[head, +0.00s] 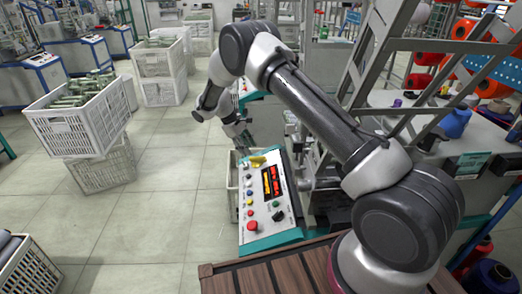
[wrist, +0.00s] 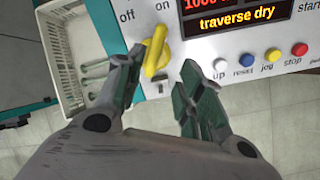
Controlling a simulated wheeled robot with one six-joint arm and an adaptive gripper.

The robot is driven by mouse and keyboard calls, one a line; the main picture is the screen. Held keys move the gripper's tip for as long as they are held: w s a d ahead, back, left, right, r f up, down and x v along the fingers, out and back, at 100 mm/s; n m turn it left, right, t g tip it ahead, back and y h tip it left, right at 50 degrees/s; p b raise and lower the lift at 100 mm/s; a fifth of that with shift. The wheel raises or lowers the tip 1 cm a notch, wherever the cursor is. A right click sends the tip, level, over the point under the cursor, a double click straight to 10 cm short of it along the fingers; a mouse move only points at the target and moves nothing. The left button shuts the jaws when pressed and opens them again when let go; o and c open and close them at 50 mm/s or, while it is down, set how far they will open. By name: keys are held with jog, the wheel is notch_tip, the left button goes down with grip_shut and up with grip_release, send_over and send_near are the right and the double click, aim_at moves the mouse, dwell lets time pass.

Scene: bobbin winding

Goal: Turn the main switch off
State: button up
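The main switch is a yellow rotary handle (wrist: 155,52) on the white control panel (wrist: 235,45). Its upper end points towards the "on" label; the "off" label lies to the left. My gripper (wrist: 163,62) is open, one finger on each side of the handle's lower part. The left finger is close beside the handle, and I cannot tell if it touches. The right finger stands apart from it. In the head view the yellow switch (head: 257,161) is at the panel's far end, with my gripper (head: 245,143) just beyond it.
The panel carries a lit display (head: 271,181), several coloured buttons and a red knob (head: 252,226). A white crate (wrist: 75,55) stands on the floor beside the panel. Stacked white crates (head: 78,122) with bobbins stand to the left. A metal machine frame is close on the right.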

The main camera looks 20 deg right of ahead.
aim_at(256, 157)
jog(key=x, duration=0.8)
jog(key=shift+w+d+r, duration=0.15)
jog(key=shift+w+d, duration=0.2)
grip_shut()
